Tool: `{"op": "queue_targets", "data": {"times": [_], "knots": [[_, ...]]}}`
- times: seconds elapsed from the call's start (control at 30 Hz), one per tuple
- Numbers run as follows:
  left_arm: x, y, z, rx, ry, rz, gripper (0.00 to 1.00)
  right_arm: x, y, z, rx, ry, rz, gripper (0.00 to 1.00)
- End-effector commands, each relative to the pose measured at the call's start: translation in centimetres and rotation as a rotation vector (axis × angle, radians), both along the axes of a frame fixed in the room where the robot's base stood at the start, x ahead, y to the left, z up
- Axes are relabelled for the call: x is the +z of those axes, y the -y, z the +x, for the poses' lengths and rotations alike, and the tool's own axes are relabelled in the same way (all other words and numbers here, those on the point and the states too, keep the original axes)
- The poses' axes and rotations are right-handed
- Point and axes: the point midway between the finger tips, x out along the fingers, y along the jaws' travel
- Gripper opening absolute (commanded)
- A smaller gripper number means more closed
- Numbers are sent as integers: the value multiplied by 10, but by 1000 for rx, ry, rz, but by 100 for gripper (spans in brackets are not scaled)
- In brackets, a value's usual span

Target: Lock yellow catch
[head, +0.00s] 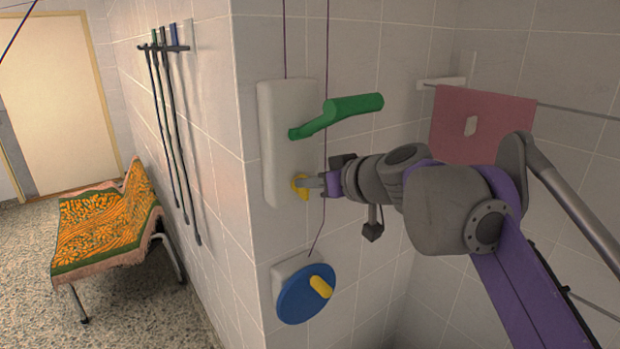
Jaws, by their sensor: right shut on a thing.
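The yellow catch (299,187) is a small piece low on a white wall plate (283,110), near the wall's corner. A green lever handle (340,112) is fixed to the same plate above it and points to the right. My right gripper (309,183) comes in from the right and is shut on the yellow catch. The fingertips hide part of the catch, so its exact angle is hard to tell. My left gripper is not in view.
A blue disc with a yellow knob (294,300) sits on the wall below. A patterned towel (105,226) covers a bench. A pink towel (482,124) hangs on a rail at right. Thin cords run down the wall.

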Motion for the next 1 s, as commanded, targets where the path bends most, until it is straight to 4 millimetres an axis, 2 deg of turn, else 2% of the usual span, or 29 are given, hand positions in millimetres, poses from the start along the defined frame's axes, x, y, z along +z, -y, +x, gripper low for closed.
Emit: {"op": "queue_targets", "data": {"times": [0.5,1.0], "knots": [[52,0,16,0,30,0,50,1,6,5,3,-258,356,0],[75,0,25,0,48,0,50,-8,11,9,5,-538,742,0]]}}
